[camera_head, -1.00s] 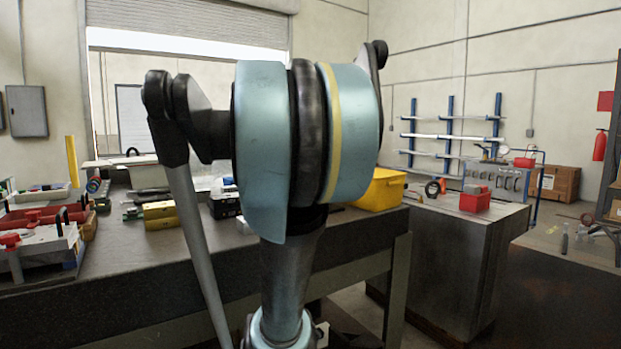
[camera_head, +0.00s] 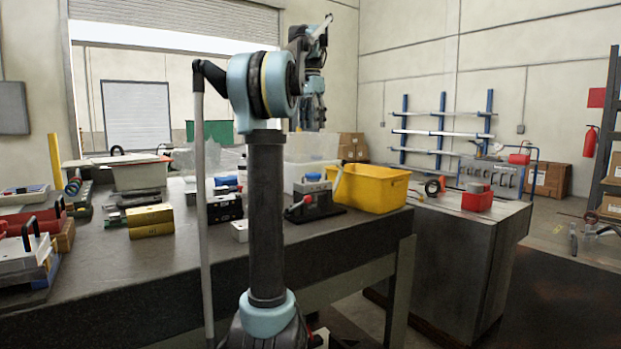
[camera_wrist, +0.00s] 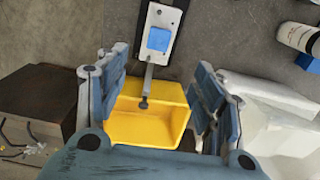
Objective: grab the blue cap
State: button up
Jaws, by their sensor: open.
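A blue square cap (camera_wrist: 158,39) sits on a pale metal fixture (camera_wrist: 157,18) in the wrist view. In the head view the fixture (camera_head: 313,198) stands on the workbench beside a yellow bin, with a small blue top (camera_head: 313,177). My gripper (camera_head: 309,120) hangs above the back right of the bench, higher than the fixture. In the wrist view my gripper (camera_wrist: 163,62) has its fingers spread wide with nothing between them in contact. The cap appears beyond the fingertips, between their lines. Another blue piece (camera_wrist: 308,64) lies at the right beside a white cylinder.
The yellow bin (camera_head: 368,188) is right of the fixture, and its edge shows below the fixture in the wrist view. A lever (camera_wrist: 146,85) reaches from the fixture towards the bin. A clear container (camera_head: 311,150) stands behind. Yellow blocks (camera_head: 150,219) lie on the bench (camera_head: 130,270) at left.

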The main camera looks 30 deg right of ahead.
send_near(313, 176)
jog(key=w+f, duration=0.1)
jog(key=f, duration=0.1)
jog(key=d+f, duration=0.1)
jog(key=f, duration=0.2)
jog(key=w+f, duration=0.1)
jog(key=f, duration=0.2)
jog(key=shift+w+d, duration=0.15)
jog(key=shift+w, duration=0.15)
jog(key=c, duration=0.9)
